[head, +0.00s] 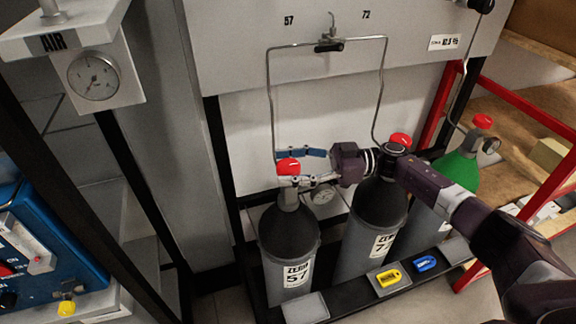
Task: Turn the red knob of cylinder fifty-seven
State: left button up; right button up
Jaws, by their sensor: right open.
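Cylinder fifty-seven (288,240) is a dark grey gas bottle standing upright at the left of the rack, with "57" on its label. Its red knob (288,166) sits on top of the valve. My right gripper (282,168) reaches in from the right and is open. One finger, with blue on it, lies behind the knob in the picture, and the other lies in front at the valve's height. The knob shows between the two fingers; I cannot tell if either touches it. My left gripper is not in view.
Cylinder 72 (372,225), with a red knob (400,139), stands right of it, partly behind my arm. A green-topped cylinder (457,171) is further right. A thin bent pipe (270,100) runs down behind knob 57. A gauge (322,194) sits below my gripper.

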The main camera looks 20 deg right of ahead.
jog(key=v, duration=1.2)
